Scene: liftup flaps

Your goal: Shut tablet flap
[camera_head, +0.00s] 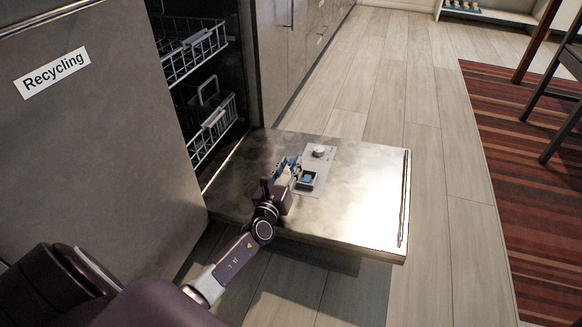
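The dishwasher door (365,195) is folded down flat, its inner side facing up. A grey dispenser panel (318,164) is set in it, with a round knob (319,151) at its far end. The tablet compartment (307,180) is uncovered and something blue shows inside. The flap seems to stand up at the compartment's left side, mostly hidden by my gripper. My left gripper (286,171) is just left of the compartment, close over the door. Its fingers are small and overlap blue parts, so I cannot tell its opening or contact. My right gripper is out of view.
Two white dishwasher racks (205,130) sit inside the cavity at the upper left. A cabinet front labelled Recycling (100,130) stands left of the door. Open wooden floor (440,200) lies to the right, then a striped rug (530,190) and a dark chair (565,100).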

